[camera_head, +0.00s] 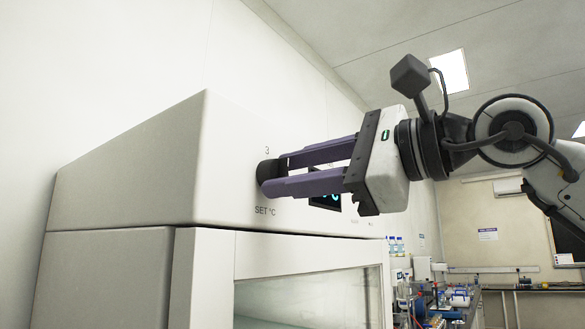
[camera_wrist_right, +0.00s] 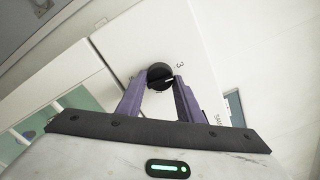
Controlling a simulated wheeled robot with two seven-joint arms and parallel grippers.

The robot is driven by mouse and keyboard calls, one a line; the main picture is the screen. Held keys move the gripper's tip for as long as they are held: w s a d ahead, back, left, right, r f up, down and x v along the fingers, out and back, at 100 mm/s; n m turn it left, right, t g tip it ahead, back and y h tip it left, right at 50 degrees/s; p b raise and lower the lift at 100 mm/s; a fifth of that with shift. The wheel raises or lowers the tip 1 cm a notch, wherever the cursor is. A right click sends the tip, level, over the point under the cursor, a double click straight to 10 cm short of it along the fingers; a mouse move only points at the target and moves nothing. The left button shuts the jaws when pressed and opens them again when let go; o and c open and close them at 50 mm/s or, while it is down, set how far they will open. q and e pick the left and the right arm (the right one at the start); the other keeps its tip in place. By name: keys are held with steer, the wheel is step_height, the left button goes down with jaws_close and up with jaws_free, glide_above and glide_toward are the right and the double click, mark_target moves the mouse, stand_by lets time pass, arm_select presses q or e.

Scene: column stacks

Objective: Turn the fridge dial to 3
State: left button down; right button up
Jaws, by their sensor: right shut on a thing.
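The dial (camera_head: 266,171) is a round black knob on the fridge's (camera_head: 150,165) pale sloped front panel. A printed 3 stands above it and SET °C below it in the head view. My right gripper (camera_head: 274,177) is shut on the dial, its purple fingers on either side. The wrist view shows the dial (camera_wrist_right: 158,71) between the fingertips (camera_wrist_right: 160,81). A short white mark shows on the dial's right side there, near the 3 (camera_wrist_right: 180,65); I cannot tell whether it lines up exactly. My left gripper is not in view.
A dark display (camera_head: 326,202) with cyan digits sits right of the dial, partly behind the fingers. A glass door (camera_head: 310,300) is below the panel. A bench with bottles (camera_head: 396,245) stands behind on the right.

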steer(key=shift+r+n, duration=0.1)
steer(key=shift+n, duration=0.5)
steer(key=o, duration=1.1)
steer(key=shift+c, duration=0.2)
steer(key=shift+s+d, duration=0.3)
steer(key=shift+d, duration=0.15)
steer(key=b+v, duration=0.2)
steer(key=v, duration=0.7)
steer(key=shift+s, duration=0.15)
